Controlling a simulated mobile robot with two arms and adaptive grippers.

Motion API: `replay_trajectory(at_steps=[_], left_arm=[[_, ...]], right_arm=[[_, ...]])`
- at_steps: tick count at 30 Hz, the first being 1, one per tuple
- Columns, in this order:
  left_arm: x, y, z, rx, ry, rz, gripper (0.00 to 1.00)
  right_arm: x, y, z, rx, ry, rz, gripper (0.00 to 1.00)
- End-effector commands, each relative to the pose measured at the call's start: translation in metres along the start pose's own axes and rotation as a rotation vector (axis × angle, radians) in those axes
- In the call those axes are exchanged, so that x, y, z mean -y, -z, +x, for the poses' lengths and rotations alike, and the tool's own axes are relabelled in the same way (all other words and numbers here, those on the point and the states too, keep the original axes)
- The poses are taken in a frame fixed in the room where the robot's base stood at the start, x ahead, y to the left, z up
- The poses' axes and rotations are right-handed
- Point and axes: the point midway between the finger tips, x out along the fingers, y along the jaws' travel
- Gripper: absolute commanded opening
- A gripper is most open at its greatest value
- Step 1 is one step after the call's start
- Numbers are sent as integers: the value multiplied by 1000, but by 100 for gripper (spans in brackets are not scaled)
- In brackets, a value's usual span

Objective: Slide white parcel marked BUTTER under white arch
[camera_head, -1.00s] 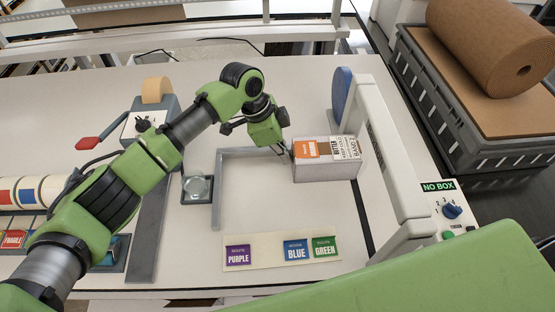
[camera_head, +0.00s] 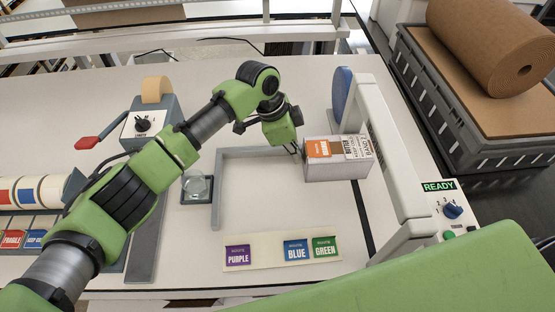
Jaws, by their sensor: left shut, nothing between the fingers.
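The white parcel (camera_head: 335,170) lies on the table with an orange label and a printed label with dark lettering on its top. Its right end is beside the white arch (camera_head: 391,165), whose beam crosses at the right of the table, partly over the parcel's right side. My left gripper (camera_head: 295,150) is shut and empty, with its fingertips at the parcel's left end, touching or very close to it. The right gripper is not in view; only a green arm part shows at the lower right.
A grey L-shaped fence (camera_head: 219,190) stands left of the parcel. A label strip (camera_head: 267,255) with purple, blue and green labels lies in front. A sign reading READY (camera_head: 438,186) sits above a dial (camera_head: 452,211). A blue disc (camera_head: 341,94) stands behind the parcel.

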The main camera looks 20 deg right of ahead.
Motion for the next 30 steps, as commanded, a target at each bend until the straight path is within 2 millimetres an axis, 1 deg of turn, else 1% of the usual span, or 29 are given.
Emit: replay_trajectory(at_steps=[8,22,30], left_arm=[[0,2,0,-1,0,1,0],[-1,24,9,-2,0,2,0],[0,28,10,-1,1,1,0]], right_arm=[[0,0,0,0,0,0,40],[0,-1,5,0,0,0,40],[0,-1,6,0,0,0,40]])
